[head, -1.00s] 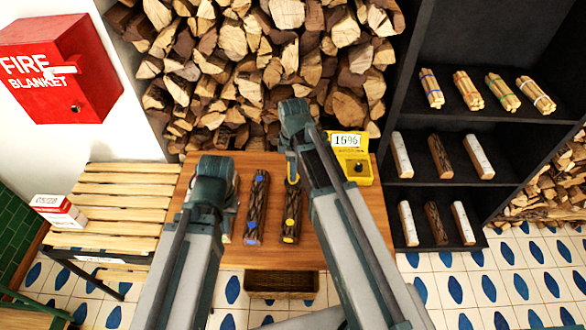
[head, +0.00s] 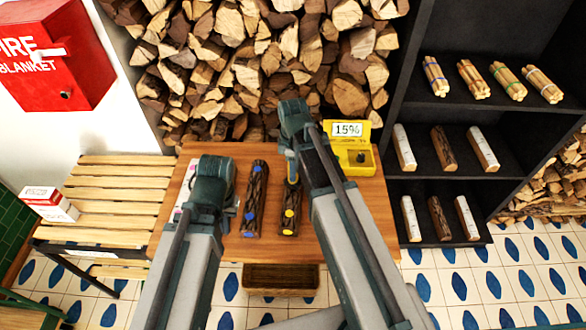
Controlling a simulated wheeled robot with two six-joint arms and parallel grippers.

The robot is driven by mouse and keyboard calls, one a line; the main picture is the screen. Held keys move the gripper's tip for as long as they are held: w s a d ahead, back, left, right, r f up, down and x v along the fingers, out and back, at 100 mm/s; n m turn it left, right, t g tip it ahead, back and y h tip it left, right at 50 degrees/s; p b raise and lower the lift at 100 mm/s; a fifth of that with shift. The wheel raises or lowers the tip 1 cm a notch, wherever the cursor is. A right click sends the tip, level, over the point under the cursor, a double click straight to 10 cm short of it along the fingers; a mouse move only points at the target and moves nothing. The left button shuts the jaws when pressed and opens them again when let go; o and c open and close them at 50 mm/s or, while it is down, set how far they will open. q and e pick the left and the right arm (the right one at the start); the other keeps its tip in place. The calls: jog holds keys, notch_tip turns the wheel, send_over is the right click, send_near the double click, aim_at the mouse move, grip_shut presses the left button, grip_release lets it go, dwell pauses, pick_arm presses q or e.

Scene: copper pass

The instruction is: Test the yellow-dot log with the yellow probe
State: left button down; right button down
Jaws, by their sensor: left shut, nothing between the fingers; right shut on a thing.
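The yellow-dot log (head: 291,212) lies on the wooden table (head: 268,255), dark-barked with yellow dots. My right gripper (head: 291,152) is shut on the yellow probe (head: 292,172), above the log's far end. The probe points down at the log; its tip is hard to make out, so I cannot tell how deep it sits. The yellow case (head: 353,160) stands open at the table's back right, its display (head: 347,129) reading about 15%. My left gripper (head: 212,175) is shut and empty over the table's left part, its fingertips mostly hidden.
A blue-dot log (head: 255,200) lies left of the yellow-dot log. A pale log (head: 183,200) is partly hidden behind my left arm. A slatted bench (head: 120,190) stands left, dark shelves (head: 450,160) with logs and bundles right, and a firewood stack (head: 265,70) behind.

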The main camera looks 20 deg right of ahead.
jog(key=shift+f+b, duration=0.65)
jog(key=shift+b, duration=0.05)
dwell(1.8)
jog(key=shift+r, duration=0.15)
notch_tip(320, 180, up, 7)
jog(key=p, duration=0.7)
dwell(1.3)
